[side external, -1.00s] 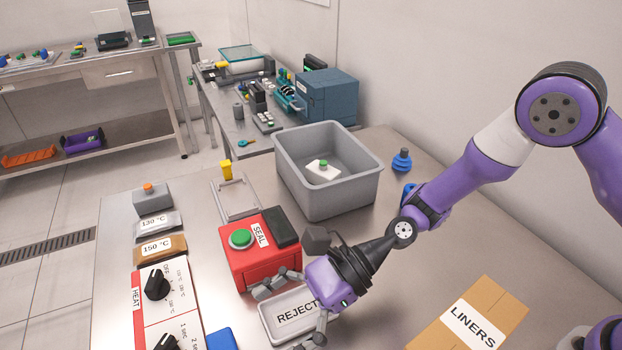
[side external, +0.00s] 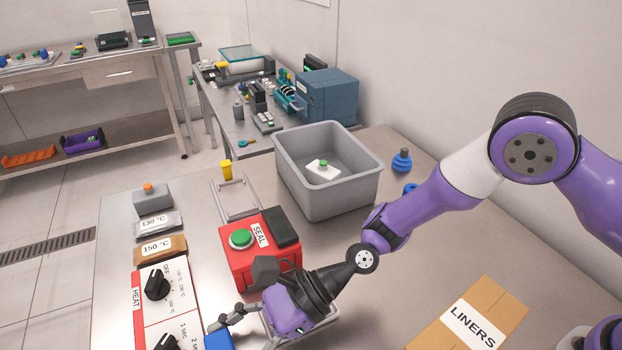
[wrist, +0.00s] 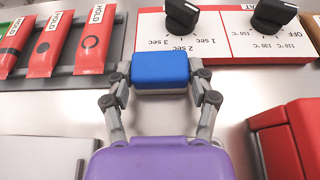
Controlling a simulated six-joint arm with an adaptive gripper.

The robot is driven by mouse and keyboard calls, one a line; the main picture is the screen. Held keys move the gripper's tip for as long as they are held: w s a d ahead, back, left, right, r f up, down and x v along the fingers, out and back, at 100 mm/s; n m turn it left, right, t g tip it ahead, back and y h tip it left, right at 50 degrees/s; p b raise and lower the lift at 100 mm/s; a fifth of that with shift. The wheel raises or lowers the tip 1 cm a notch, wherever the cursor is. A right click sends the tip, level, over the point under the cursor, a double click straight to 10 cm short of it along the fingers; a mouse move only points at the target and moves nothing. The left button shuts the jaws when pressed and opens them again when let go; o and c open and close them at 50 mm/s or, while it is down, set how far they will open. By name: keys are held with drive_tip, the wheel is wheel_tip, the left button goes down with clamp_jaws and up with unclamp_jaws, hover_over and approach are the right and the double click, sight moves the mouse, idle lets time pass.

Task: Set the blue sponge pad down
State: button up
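The blue sponge pad (wrist: 160,70) is between the two fingertips of my gripper (wrist: 160,77) in the wrist view. The fingertips appear to touch its two short ends, so my gripper looks shut on it. In the side view, the pad (side external: 220,340) is cut off by the bottom edge, beside the heat panel. My gripper (side external: 226,327) reaches it from the right, low over the table. Whether the pad rests on the table or is slightly raised cannot be told.
The heat panel (side external: 165,295) with black knobs lies left of the pad. The red seal box (side external: 250,262) stands behind my gripper. A reject tray (side external: 328,318) is partly hidden under my arm. Red hold packets (wrist: 45,45) lie in a rack at upper left of the wrist view.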

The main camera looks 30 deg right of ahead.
sight(233, 346)
drive_tip(key=shift+c, duration=0.4)
wheel_tip(233, 346, up, 4)
drive_tip(key=shift+s+r, duration=0.1)
drive_tip(key=shift+r, duration=0.15)
drive_tip(key=s+r, duration=0.6)
drive_tip(key=s, duration=0.4)
drive_tip(key=w+d+r+m+t+h, duration=0.1)
drive_tip(key=w+d+r+m+t, duration=0.35)
drive_tip(key=w+d, duration=0.35)
drive_tip(key=w+d+r+m+t+h, duration=0.1)
drive_tip(key=w+d+r+m+t, duration=0.25)
drive_tip(key=w+d+r, duration=0.35)
drive_tip(key=w+d+r+m+t+h, duration=0.1)
drive_tip(key=d+r+m+t+h, duration=0.1)
drive_tip(key=d, duration=0.9)
drive_tip(key=d+r+m+t+h, duration=0.3)
drive_tip(key=d+m+h, duration=0.1)
drive_tip(key=d, duration=0.8)
drive_tip(key=shift+w+r+m+h, duration=0.3)
drive_tip(key=shift+w+m+h, duration=0.1)
drive_tip(key=shift+h, duration=0.4)
